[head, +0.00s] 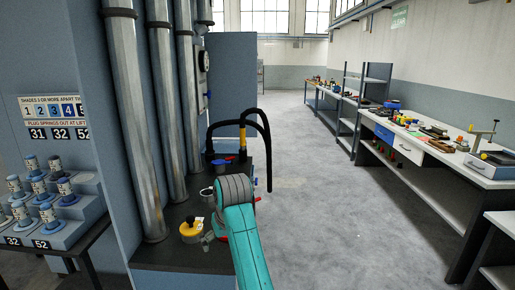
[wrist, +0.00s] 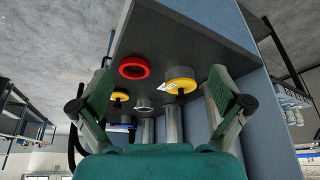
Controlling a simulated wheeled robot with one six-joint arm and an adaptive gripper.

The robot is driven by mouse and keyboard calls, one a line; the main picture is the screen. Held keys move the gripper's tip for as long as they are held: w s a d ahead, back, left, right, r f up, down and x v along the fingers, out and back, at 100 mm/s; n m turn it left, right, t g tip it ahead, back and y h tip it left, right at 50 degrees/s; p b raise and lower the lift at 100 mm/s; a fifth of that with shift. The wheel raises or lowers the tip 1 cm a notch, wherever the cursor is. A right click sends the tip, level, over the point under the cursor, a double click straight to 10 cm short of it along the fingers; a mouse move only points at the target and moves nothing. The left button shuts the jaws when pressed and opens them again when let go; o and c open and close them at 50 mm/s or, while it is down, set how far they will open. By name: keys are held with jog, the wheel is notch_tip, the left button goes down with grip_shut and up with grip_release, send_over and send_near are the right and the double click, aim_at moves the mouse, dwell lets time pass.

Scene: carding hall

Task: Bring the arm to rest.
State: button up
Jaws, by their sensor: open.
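My arm, teal with a grey joint, reaches over the dark bench top (head: 170,252) in the head view; my gripper itself is hidden there behind the arm. In the wrist view my gripper (wrist: 158,100) is open, its two green fingers wide apart with nothing held between them. Beyond the fingers a red ring (wrist: 134,67) and a yellow round piece with a white tag (wrist: 180,85) show against the dark bench surface, apart from the fingers. The yellow piece (head: 191,231) also shows in the head view, left of my arm.
Grey vertical pipes (head: 168,110) and a blue-grey cabinet wall (head: 95,120) stand close on the left. A stepped rack of spools (head: 45,205) is far left. A cluttered workbench (head: 430,160) lines the right; the floor (head: 330,210) between is clear.

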jog(key=s+d+f+m+t, duration=0.1)
jog(key=s+d+f, duration=0.2)
jog(key=f, duration=0.5)
jog(key=s+d+f+t, duration=0.1)
jog(key=s+d+f, duration=0.15)
jog(key=f, duration=0.45)
jog(key=s+d+f+m+t, duration=0.15)
jog(key=d+f, duration=0.25)
jog(key=f, duration=0.4)
jog(key=s+d+f+t, duration=0.1)
jog(key=s+d+f, duration=0.4)
jog(key=s, duration=0.3)
jog(key=s+d+f+t, duration=0.1)
jog(key=s+d+f, duration=0.35)
jog(key=s, duration=0.35)
jog(key=s+d+r+m+t+h, duration=0.1)
jog(key=s+d, duration=0.2)
jog(key=s, duration=0.7)
jog(key=s+d+r+m+t, duration=0.1)
jog(key=s+d+t, duration=0.15)
jog(key=s, duration=0.65)
jog(key=s+d+r+t, duration=0.1)
jog(key=s+r, duration=0.7)
jog(key=s+d+r+m+h, duration=0.1)
jog(key=s+d+r, duration=0.1)
jog(key=s+r, duration=0.6)
jog(key=shift+s+d+r+t, duration=0.2)
jog(key=shift+d+r+t, duration=0.1)
jog(key=shift+t, duration=0.1)
